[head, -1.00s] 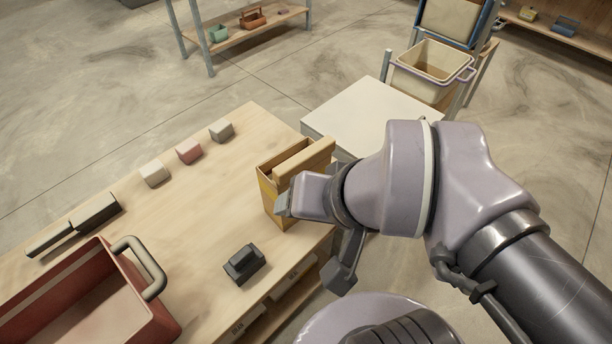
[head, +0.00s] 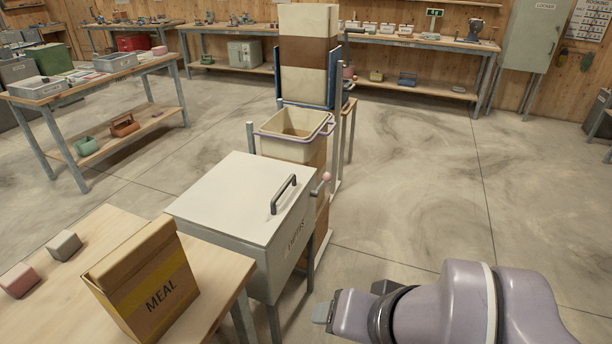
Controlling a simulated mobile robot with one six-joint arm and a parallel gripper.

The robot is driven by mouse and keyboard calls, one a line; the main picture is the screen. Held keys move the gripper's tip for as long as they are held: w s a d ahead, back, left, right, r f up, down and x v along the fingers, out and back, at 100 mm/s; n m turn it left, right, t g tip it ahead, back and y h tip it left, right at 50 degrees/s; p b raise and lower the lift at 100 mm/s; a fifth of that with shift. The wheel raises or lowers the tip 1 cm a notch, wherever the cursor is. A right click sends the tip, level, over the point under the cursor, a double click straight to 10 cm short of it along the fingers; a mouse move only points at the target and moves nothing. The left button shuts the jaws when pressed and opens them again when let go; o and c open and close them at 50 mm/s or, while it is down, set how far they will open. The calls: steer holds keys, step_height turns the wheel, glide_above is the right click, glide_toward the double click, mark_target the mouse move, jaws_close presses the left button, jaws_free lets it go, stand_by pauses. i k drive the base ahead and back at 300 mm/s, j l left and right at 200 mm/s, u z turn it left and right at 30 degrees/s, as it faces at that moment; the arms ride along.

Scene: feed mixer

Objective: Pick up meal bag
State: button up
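The meal bag (head: 152,292) is a tan, box-shaped bag with a yellow band and the word MEAL on its front. It stands upright near the right end of the wooden table (head: 218,268), at lower left in the head view. My gripper (head: 326,311) is at the lower right, well to the right of the bag and clear of it. A pale grey fingertip shows at its left end. The other finger is not clearly seen, so the opening between the fingers cannot be judged. Nothing shows held in it.
A pale cabinet (head: 232,196) with a bar handle stands just behind and right of the bag. Behind it is a cream bin (head: 292,146) by a tall striped panel. A pink block (head: 19,281) and a grey block (head: 64,246) lie left of the bag. Floor at right is open.

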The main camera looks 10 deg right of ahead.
mark_target(145, 284)
steer(key=u, duration=1.4)
steer(key=i+l+u, duration=0.25)
steer(key=l+u, duration=0.15)
steer(key=l, duration=0.35)
steer(key=i+l+u, duration=0.1)
steer(key=l+u, duration=0.3)
steer(key=l, duration=0.4)
steer(key=l+u, duration=0.4)
steer(key=l, duration=0.4)
steer(key=i+j, duration=0.1)
steer(key=j, duration=0.25)
steer(key=i+j, duration=0.1)
steer(key=j, duration=0.2)
